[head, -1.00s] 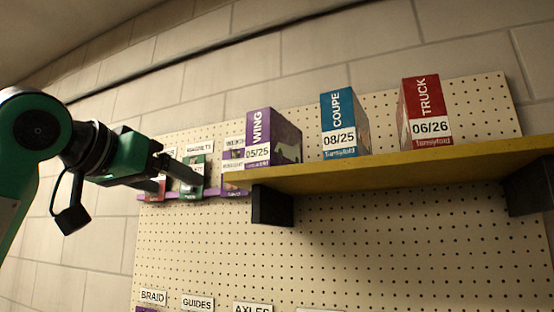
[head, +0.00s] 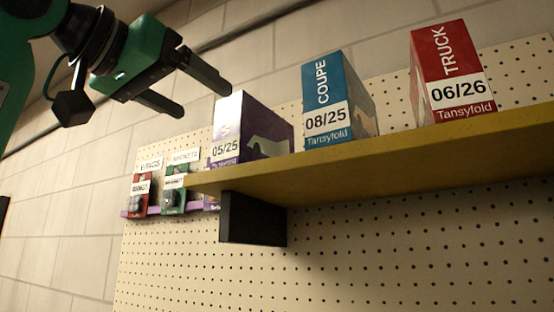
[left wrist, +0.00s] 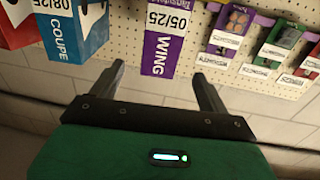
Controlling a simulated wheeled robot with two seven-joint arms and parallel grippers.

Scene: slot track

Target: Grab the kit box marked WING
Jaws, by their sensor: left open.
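The purple WING kit box (head: 252,130) stands upright at the left end of the yellow shelf (head: 390,155) in the head view, its label reading 05/25. My left gripper (head: 206,97) is open and empty, just up and left of the box and apart from it. In the left wrist view the WING box (left wrist: 164,42) appears beyond and between the two open fingers (left wrist: 158,85), with its name readable. My right gripper is not in view.
The blue COUPE box (head: 339,100) and red TRUCK box (head: 452,70) stand to the right on the shelf. A dark bracket (head: 252,218) supports the shelf.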

